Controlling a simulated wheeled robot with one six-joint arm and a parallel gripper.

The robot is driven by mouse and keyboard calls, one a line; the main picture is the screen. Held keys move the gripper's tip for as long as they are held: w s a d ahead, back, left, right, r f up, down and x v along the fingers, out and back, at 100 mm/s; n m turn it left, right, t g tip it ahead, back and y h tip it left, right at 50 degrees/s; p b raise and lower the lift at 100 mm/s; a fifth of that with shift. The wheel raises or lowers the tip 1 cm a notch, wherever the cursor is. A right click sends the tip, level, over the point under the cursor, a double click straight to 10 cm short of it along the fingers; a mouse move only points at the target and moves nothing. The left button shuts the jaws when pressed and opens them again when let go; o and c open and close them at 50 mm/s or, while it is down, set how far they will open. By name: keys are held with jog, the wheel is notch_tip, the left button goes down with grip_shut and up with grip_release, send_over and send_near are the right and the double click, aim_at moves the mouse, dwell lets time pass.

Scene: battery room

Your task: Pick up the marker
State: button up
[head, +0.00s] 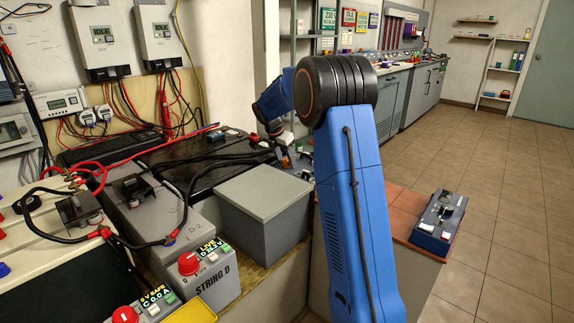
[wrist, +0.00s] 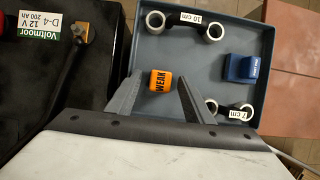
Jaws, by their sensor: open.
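A small orange block marked "WEAK" (wrist: 160,80), the only thing here that looks like the marker, sits in a blue-grey tray (wrist: 192,50) in the wrist view. My gripper (wrist: 159,78) is open, with one fingertip on each side of the block. I cannot tell whether either finger touches it. In the head view my gripper (head: 284,150) is low over the far end of the bench, partly hidden by my blue arm, and the block cannot be made out for certain.
The tray also holds a link tagged "10 cm" (wrist: 187,22), another link (wrist: 230,112) and dark blue blocks (wrist: 241,68). A black battery (wrist: 75,75) with a cable stands left of the tray. A grey box (head: 264,190) and a blue device (head: 440,217) stand nearer. Tiled floor is clear at right.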

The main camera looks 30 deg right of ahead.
jog(key=c, duration=1.1)
